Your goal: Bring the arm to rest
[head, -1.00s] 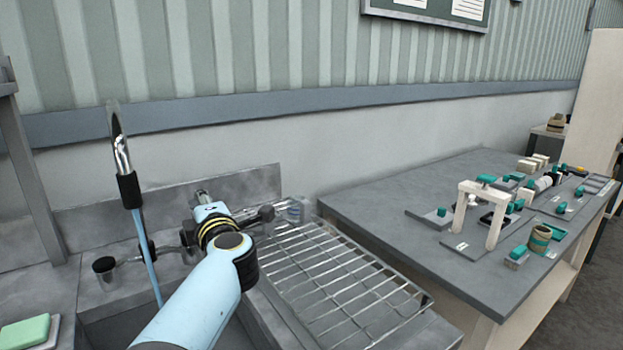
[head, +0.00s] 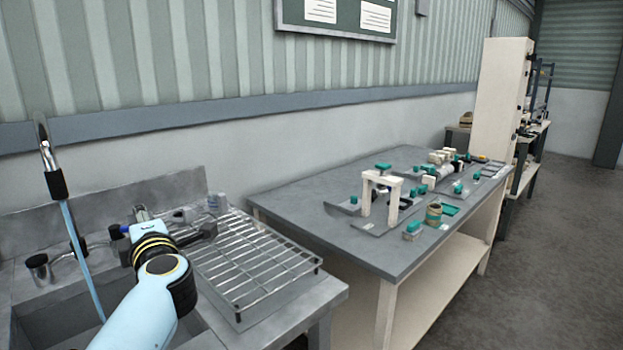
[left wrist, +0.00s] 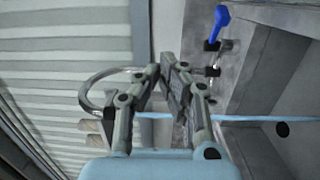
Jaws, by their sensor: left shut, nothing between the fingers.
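My left arm (head: 140,305), light blue with black and yellow bands at the wrist, reaches up from the bottom left of the head view over the sink area. My left gripper (head: 141,213) is mostly hidden behind the wrist there. In the left wrist view the grey fingers of my left gripper (left wrist: 164,84) are shut and empty. My right gripper is not in view.
The sink basin (head: 50,318) and faucet (head: 50,165) are at left. A wire drying rack (head: 250,270) stands right of my arm. A grey table (head: 300,205) carries a white arch (head: 366,195) and several small parts. Open floor (head: 520,270) lies at the right.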

